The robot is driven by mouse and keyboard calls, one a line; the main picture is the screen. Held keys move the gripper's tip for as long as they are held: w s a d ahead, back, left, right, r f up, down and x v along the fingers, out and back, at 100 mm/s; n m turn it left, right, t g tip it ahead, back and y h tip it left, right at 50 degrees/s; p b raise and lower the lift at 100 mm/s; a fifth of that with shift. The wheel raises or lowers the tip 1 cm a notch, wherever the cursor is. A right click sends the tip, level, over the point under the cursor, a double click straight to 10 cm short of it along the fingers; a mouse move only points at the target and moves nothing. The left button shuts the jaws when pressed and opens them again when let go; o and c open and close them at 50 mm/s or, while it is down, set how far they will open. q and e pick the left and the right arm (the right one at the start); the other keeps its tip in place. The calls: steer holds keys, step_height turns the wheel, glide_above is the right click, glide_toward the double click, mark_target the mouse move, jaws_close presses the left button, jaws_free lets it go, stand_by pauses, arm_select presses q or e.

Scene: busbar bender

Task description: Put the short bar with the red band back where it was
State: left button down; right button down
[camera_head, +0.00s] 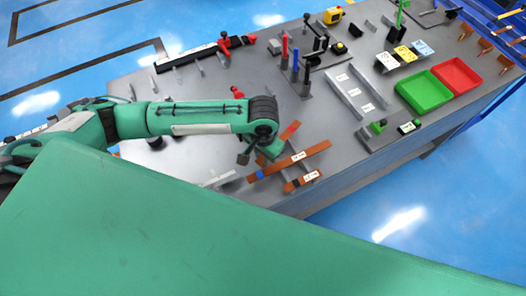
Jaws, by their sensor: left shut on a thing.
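My left gripper (272,150) is over the front part of the grey bench (205,100), its arm coming in from the left. It is shut on a short copper-coloured bar with a reddish end (291,130), which sticks out up and to the right. The gripper hides the rest of this bar. Just below it in the picture lie a longer copper bar with a blue band (305,156) and a short copper bar with a dark band (303,180), both with white labels. I cannot tell whether the held bar touches their support. My right gripper is not in view.
A green tray (424,92) and a red tray (457,77) stand at the right. Upright red, blue and black handles (295,58) stand mid-bench. A pale channel (355,92) with labels lies right of them. My own green body covers the foreground.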

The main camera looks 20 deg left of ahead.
arm_select(q)
steer(key=c, duration=1.3)
jaws_free()
steer(key=shift+f, duration=0.1)
steer(key=shift+o, duration=0.3)
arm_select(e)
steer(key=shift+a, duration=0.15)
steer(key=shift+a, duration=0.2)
arm_select(q)
steer(key=shift+r, duration=0.3)
step_height(320, 180, up, 12)
steer(key=b, duration=0.2)
steer(key=shift+r, duration=0.25)
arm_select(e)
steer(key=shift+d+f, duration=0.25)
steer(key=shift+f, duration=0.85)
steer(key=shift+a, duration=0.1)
